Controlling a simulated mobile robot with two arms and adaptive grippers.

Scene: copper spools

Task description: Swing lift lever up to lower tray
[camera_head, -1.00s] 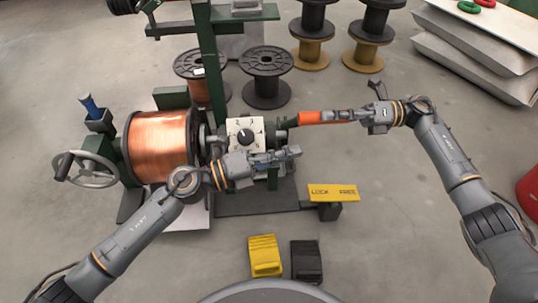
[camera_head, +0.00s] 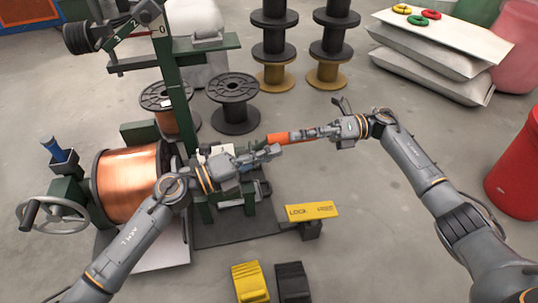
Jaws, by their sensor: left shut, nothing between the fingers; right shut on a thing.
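An orange lever handle (camera_head: 277,138) extends to the right from the green machine stand, behind my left gripper. My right gripper (camera_head: 295,136) is shut on this handle, which lies nearly level in the picture. My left gripper (camera_head: 275,150) is shut and empty, in front of the machine and just below the lever in the picture. It hides most of the pale dial panel and the lever's inner end. A copper spool (camera_head: 132,182) sits on the machine at left, above a pale plate (camera_head: 160,257). I cannot tell which part is the lift tray.
A yellow LOCK/FREE plate (camera_head: 312,211) stands front right of the machine. Yellow (camera_head: 250,283) and black (camera_head: 293,283) pedals are near the bottom. A handwheel (camera_head: 52,215) is at left. Empty spools (camera_head: 234,102) stand behind. Floor at right is open up to a red drum (camera_head: 515,165).

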